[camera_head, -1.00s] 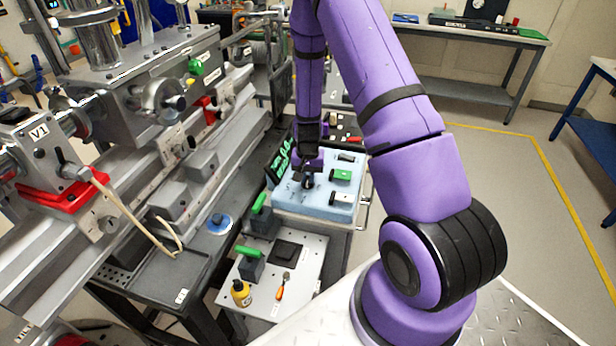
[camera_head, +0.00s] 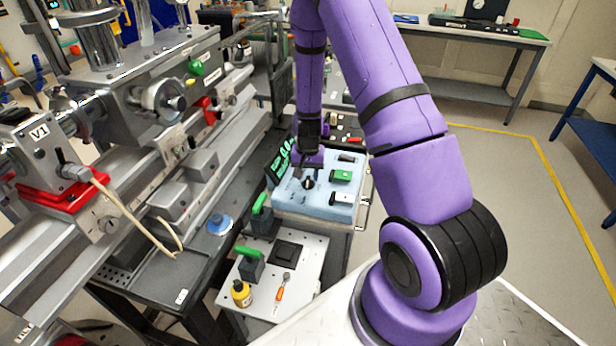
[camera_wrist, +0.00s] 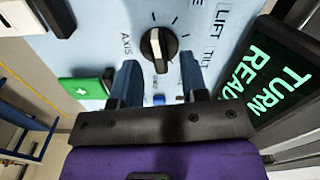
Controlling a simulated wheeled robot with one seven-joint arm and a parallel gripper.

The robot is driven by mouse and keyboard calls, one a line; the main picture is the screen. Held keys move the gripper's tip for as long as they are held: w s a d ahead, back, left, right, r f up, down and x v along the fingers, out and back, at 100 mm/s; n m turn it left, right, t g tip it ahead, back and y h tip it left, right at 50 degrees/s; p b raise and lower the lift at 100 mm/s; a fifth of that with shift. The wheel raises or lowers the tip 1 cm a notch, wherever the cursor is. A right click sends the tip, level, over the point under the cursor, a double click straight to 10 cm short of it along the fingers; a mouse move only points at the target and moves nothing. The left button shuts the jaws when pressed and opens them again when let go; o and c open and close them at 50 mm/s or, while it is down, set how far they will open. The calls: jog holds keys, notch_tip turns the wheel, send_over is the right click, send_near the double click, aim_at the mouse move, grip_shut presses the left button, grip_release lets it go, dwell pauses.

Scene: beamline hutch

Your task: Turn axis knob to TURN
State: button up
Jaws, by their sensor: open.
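The axis knob (camera_wrist: 158,46) is a round black dial with a pale pointer line, on the light blue panel (camera_wrist: 100,40). It also shows in the head view (camera_head: 308,183) below my gripper. A dark display (camera_wrist: 283,75) beside the panel reads TURN and READ..., the last word partly cut off.
A green switch (camera_wrist: 84,87) and a small blue button (camera_wrist: 158,99) are on the panel near my fingers. Machine rails (camera_head: 190,180) stand at left.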

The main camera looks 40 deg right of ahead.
notch_tip(320, 180, up, 9)
jog(key=shift+r, duration=0.15)
dwell(0.7)
notch_tip(320, 180, up, 13)
jog(key=n+t, duration=0.1)
jog(key=n, duration=0.1)
send_over(307, 179)
jog(key=s+a, duration=0.2)
jog(key=a, duration=0.2)
jog(key=s+a+r+n+t, duration=0.2)
jog(key=s+a+r, duration=0.25)
jog(key=r, duration=0.45)
jog(key=s+a+r+n+t, duration=0.1)
jog(key=s+a+r+n, duration=0.1)
jog(key=s+r, duration=0.4)
jog(key=s+a+r+n+t, duration=0.1)
jog(key=s+r, duration=0.5)
jog(key=s, duration=0.8)
jog(key=shift+s+a+n, duration=0.25)
jog(key=shift+a+n, duration=0.35)
jog(key=shift+a, duration=0.2)
